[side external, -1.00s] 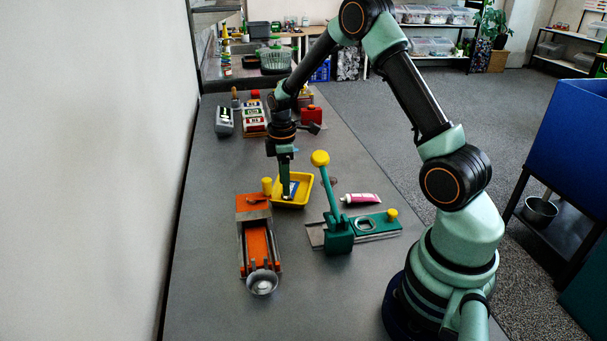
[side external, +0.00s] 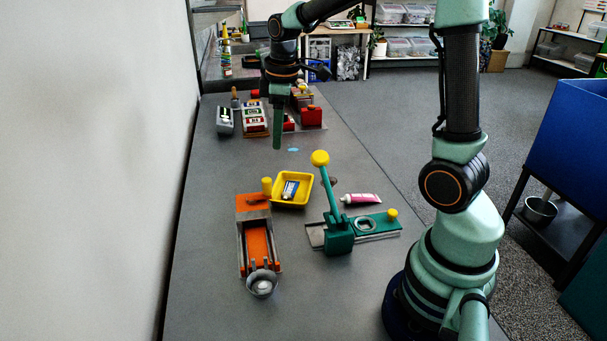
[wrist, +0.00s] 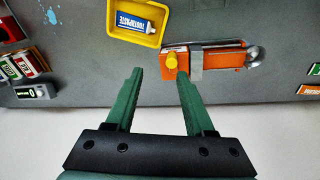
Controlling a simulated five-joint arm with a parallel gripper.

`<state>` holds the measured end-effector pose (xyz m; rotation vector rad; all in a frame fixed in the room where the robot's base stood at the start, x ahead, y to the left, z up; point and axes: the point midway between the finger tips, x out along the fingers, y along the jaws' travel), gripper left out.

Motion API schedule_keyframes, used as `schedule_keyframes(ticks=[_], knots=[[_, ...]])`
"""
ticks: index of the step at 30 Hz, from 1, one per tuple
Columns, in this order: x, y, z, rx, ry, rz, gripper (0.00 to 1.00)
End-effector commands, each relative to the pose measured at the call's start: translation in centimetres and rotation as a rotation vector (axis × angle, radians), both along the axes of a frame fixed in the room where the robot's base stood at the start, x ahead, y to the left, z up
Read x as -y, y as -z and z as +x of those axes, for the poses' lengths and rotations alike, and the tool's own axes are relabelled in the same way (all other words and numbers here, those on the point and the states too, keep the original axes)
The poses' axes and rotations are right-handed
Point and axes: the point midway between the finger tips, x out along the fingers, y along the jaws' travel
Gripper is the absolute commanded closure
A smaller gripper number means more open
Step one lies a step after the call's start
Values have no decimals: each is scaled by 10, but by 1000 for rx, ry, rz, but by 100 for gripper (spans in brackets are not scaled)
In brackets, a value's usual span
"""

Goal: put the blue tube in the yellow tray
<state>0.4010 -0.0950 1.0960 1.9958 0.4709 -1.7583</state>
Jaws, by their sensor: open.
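The blue tube (side external: 290,190), blue and white with a toothpaste label, lies inside the yellow tray (side external: 309,191) on the grey table. In the wrist view the tube (wrist: 134,23) rests in the tray (wrist: 146,39), apart from my gripper. My gripper (side external: 277,146) hangs above the table, behind and above the tray in the side view.
An orange device with a metal cup (side external: 257,240) stands in front of the tray. A green lever press (side external: 338,235) and a pink tube (side external: 361,199) are to the right. Boxes and red items (side external: 311,116) stand farther back. A small blue patch (side external: 293,150) marks the table.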

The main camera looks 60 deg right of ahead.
Motion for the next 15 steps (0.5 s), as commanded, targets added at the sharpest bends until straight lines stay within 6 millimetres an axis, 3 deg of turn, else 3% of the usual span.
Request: schedule_keyframes(ticks=[1, 6, 15], knots=[[-11, -12, -9, 35, 36, 1, 46], [-42, -36, -41, 138, 184, 31, 46], [-83, -49, -96, 299, 423, 138, 46]])
